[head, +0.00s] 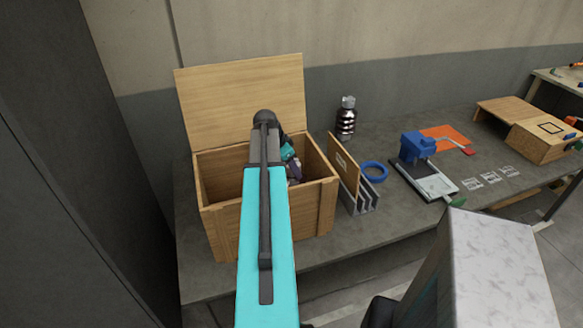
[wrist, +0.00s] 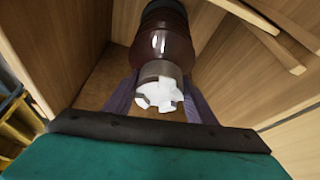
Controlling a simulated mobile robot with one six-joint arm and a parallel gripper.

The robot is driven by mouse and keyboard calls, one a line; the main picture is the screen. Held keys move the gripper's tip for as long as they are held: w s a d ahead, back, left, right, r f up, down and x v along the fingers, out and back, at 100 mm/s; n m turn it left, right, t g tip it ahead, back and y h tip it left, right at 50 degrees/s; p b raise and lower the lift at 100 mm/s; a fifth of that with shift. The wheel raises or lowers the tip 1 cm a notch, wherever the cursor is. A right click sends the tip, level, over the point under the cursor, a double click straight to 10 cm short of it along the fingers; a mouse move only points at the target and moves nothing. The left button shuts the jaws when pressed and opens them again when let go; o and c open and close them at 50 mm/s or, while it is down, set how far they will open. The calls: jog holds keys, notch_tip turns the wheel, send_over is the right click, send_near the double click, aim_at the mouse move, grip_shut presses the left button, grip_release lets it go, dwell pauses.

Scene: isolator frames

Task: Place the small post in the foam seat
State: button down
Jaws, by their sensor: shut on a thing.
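The small post (wrist: 163,45) shows in the wrist view as a dark brown, glossy cylinder with a metal collar and a white toothed end facing the camera. My gripper (wrist: 157,104) has its two purple fingers on either side of the collar end and is shut on the post. In the head view my gripper (head: 293,170) is down inside an open wooden crate (head: 222,232), partly hidden by my arm and the crate walls. The post cannot be made out there. I cannot identify the foam seat in either view; the crate's floor is largely hidden.
The crate's raised lid (head: 235,100) stands behind it. Right of the crate are a dark ribbed insulator (head: 346,120), an upright board (head: 343,165), a blue ring (head: 374,170) and a blue device (head: 415,146). Crate walls (wrist: 60,45) lie close around the gripper.

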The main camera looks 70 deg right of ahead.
jog(key=shift+r, duration=0.1)
jog(key=c, duration=0.8)
grip_release()
jog(key=shift+a+r, duration=0.1)
jog(key=b+v, duration=0.2)
jog(key=v, duration=0.9)
jog(key=shift+a+r+b, duration=0.15)
jog(key=shift+r+b, duration=0.15)
jog(key=shift+b, duration=0.05)
